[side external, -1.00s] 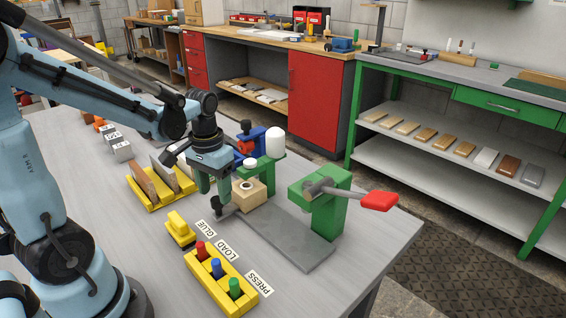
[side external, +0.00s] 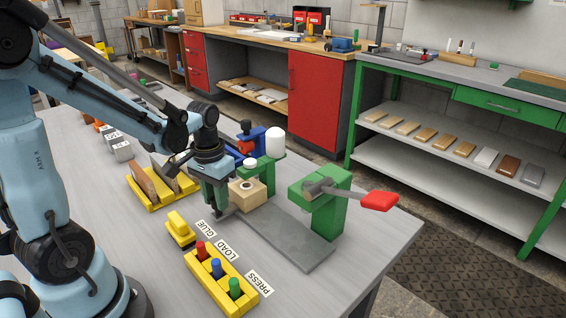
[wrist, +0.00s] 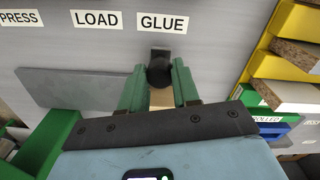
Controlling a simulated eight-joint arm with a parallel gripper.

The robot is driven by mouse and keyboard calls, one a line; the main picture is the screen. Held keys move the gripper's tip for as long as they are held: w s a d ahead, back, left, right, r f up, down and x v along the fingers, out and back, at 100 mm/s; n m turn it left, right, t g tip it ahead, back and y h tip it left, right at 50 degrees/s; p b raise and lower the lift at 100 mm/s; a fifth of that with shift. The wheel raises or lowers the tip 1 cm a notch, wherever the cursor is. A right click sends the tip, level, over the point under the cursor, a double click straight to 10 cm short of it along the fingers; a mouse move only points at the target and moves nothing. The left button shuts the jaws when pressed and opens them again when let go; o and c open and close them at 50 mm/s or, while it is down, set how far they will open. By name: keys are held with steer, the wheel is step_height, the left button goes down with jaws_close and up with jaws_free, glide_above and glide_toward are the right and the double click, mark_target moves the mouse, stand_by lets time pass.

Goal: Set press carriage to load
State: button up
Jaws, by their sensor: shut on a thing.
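The press carriage carries a pale wooden block (side external: 246,196) with a dark hole on top; it stands at the GLUE end of the grey rail plate (side external: 296,246). The carriage's black knob (wrist: 160,68) shows between my green fingers in the wrist view, in line with the GLUE label (wrist: 160,23). My gripper (side external: 219,209) is low and shut on the black knob, which is mostly hidden in the side view. The LOAD label (side external: 219,250) is in the middle and the PRESS label (side external: 259,284) at the near end. The green press (side external: 325,208) has a red-handled lever (side external: 379,201).
A yellow rack (side external: 222,279) with red, blue and green pegs stands along the labels. A yellow block (side external: 180,228) lies near GLUE. A yellow board rack (side external: 150,201) is on the left. A white bottle (side external: 275,143) stands behind the carriage. The plate's near end is clear.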

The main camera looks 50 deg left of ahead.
steer(key=shift+d, duration=0.1)
jaws_close()
steer(key=d, duration=0.8)
steer(key=shift+d, duration=0.2)
steer(key=o, duration=1)
jaws_free()
steer(key=shift+o, duration=0.2)
step_height(320, 180, up, 12)
